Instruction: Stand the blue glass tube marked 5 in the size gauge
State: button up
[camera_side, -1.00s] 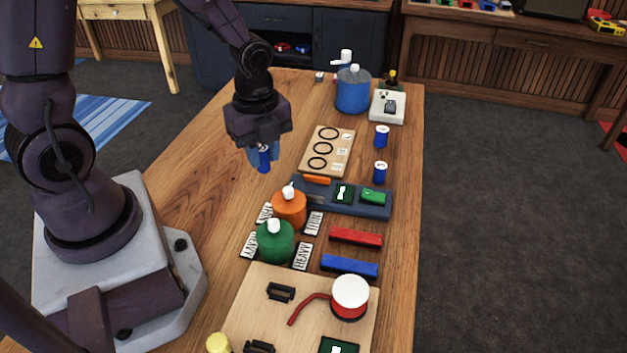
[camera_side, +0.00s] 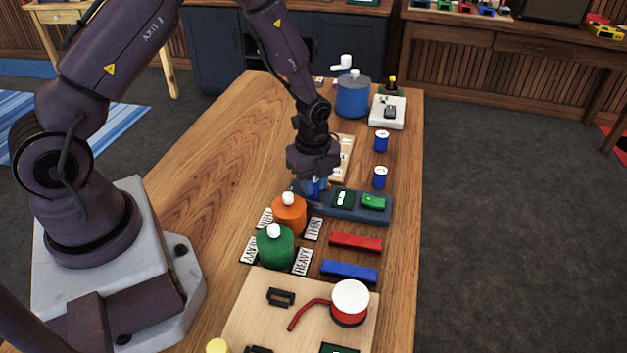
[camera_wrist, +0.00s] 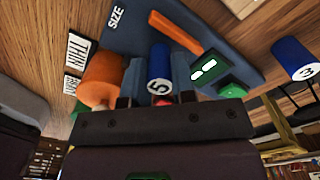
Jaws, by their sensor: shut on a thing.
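My gripper (camera_side: 316,187) is shut on the blue glass tube (camera_wrist: 160,64), whose white patch with a dark 5 faces the wrist camera. In the side view only a bit of blue shows between the fingers. The tube is over the left part of the size gauge (camera_side: 372,214), a dark blue base that shows the word SIZE in the wrist view (camera_wrist: 133,40). The gauge carries an orange bar (camera_wrist: 176,31), a dark display (camera_side: 344,198) and a green block (camera_side: 373,202). I cannot tell whether the tube touches the base; its lower end is hidden.
An orange pot (camera_side: 289,213) and a green pot (camera_side: 275,246) stand close to the gripper's front left. Blue tubes stand to the right, at the back (camera_side: 381,141) and nearer (camera_side: 380,177). Red (camera_side: 355,241) and blue (camera_side: 349,268) bars lie in front. The table's left is clear.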

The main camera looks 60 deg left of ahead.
jog(key=shift+f, duration=0.15)
jog(key=o, duration=0.9)
notch_tip(320, 180, up, 20)
jog(key=s+d+n+t, duration=0.1)
jog(key=s+n, duration=0.2)
jog(key=n, duration=0.1)
jog(key=s+d+r+n+t, duration=0.2)
jog(key=s+r+n, duration=0.4)
jog(key=s+n, duration=0.1)
jog(key=s+d+r+n+t, duration=0.1)
jog(key=s+r+n+t, duration=0.1)
jog(key=s+r+n, duration=0.3)
jog(key=shift+s+d+r+n+t, duration=0.35)
jog(key=shift+s+n, duration=0.65)
jog(key=shift+s, duration=0.7)
